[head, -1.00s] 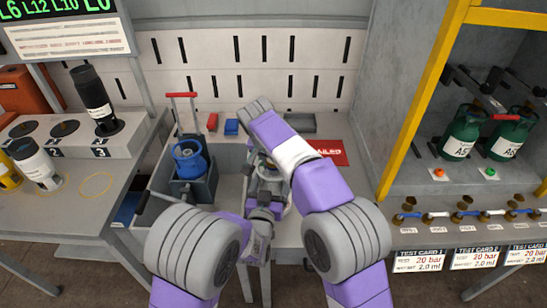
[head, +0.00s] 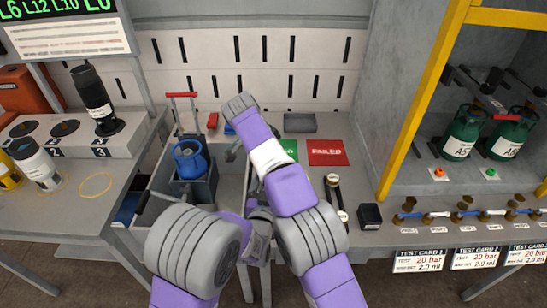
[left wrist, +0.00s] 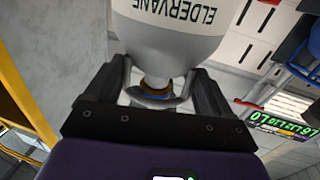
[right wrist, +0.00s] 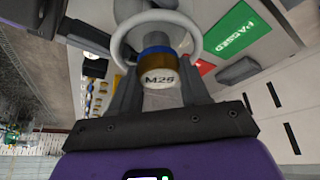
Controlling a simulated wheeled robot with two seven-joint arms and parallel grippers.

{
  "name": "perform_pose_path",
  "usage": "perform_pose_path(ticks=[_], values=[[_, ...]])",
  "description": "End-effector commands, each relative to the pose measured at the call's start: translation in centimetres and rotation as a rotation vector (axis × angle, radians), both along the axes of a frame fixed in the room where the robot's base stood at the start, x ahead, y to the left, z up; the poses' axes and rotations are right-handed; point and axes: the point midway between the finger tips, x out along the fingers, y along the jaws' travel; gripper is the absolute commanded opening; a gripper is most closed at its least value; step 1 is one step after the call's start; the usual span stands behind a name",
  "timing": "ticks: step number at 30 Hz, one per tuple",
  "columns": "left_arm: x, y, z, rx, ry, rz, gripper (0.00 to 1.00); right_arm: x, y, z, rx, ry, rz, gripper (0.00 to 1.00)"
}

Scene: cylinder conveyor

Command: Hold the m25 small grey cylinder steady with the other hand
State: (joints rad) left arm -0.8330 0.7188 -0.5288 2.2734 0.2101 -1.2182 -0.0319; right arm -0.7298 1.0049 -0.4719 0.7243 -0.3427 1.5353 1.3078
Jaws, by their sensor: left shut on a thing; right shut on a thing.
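The m25 small grey cylinder shows large in the left wrist view (left wrist: 172,35), with dark "ELDERVANE" lettering on its pale body and a brass and blue neck below. My left gripper (left wrist: 155,80) is shut at its neck and collar end. In the right wrist view, the cylinder's round "M25" end face (right wrist: 159,78) sits amid a pale ring, with blue and brass bands. My right gripper (right wrist: 160,92) is shut there, a finger on each side. Exactly which part each finger touches is unclear.
A green card (head: 304,148) and a red card (head: 327,153) lie on the bench. A blue cylinder (head: 189,158) sits in a holder on the left.

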Motion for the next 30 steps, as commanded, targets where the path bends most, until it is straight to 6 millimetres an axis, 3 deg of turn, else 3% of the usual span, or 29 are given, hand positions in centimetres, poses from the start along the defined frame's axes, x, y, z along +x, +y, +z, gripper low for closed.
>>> perform_pose_path(ticks=[2, 3, 6, 15, 24, 30], values=[[-0.3, -0.2, -0.6, 0.000, 0.019, -0.008, 0.46, 0.2, -0.1, 0.0, 0.000, -0.007, 0.000, 0.00], [-0.3, -0.2, -0.6, 0.000, 0.019, -0.008, 0.46, 0.2, -0.1, 0.0, 0.000, -0.007, 0.000, 0.52], [-0.3, -0.2, -0.6, -0.001, 0.019, -0.008, 0.46, 0.2, -0.1, 0.0, 0.000, -0.005, 0.001, 0.67], [-0.2, -0.2, -0.6, -0.001, 0.019, -0.006, 0.46, 0.1, 0.0, 0.1, 0.001, -0.002, 0.002, 0.67], [-0.2, -0.2, -0.6, -0.001, 0.019, -0.006, 0.46, 0.1, 0.0, 2.2, 0.001, -0.001, 0.002, 0.67], [-0.2, -0.1, -0.6, -0.001, 0.019, -0.005, 0.46, 0.0, 0.0, 2.5, 0.002, 0.002, 0.039, 0.67]])
